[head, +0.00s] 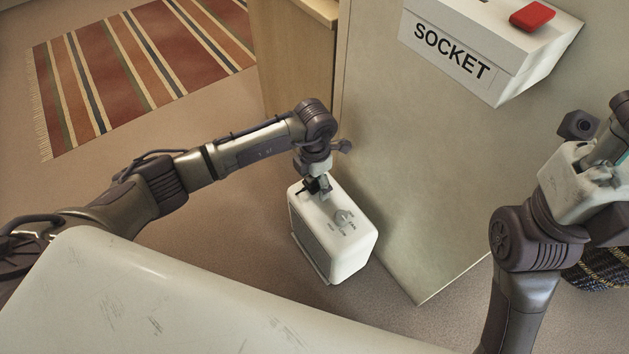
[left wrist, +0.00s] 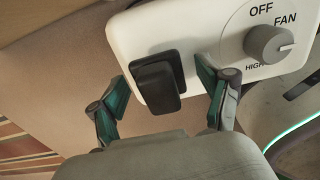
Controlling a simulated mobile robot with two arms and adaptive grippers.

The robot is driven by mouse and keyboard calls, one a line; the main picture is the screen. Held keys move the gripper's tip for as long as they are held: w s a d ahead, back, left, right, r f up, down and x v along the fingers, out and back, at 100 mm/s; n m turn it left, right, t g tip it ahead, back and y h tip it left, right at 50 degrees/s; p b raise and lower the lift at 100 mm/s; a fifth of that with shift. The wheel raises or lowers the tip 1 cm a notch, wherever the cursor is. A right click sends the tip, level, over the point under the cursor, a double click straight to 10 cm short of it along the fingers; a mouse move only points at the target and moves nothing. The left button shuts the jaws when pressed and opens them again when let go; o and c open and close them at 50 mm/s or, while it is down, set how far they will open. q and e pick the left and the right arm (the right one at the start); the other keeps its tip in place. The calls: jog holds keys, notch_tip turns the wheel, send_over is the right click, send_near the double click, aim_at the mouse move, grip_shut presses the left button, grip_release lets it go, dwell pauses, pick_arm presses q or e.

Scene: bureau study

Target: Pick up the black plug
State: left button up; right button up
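The black plug (left wrist: 158,82) lies on top of the white heater (left wrist: 205,25), near its edge, in the left wrist view. My left gripper (left wrist: 164,86) is open, with one finger on each side of the plug and visible gaps between. In the head view my left gripper (head: 318,187) points down at the left part of the heater's top (head: 352,232), largely hiding the plug. My right arm is at the right edge of the head view; its fingers are not visible.
The heater has a control dial (left wrist: 268,43) beside the plug. A tall pale panel (head: 420,190) stands close to its right. A white SOCKET box (head: 470,60) with a red switch (head: 532,15) is above. A striped rug (head: 135,70) lies on open floor at left.

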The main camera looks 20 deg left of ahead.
pick_arm(q)
jog(key=c, duration=1.1)
jog(key=shift+r, duration=0.1)
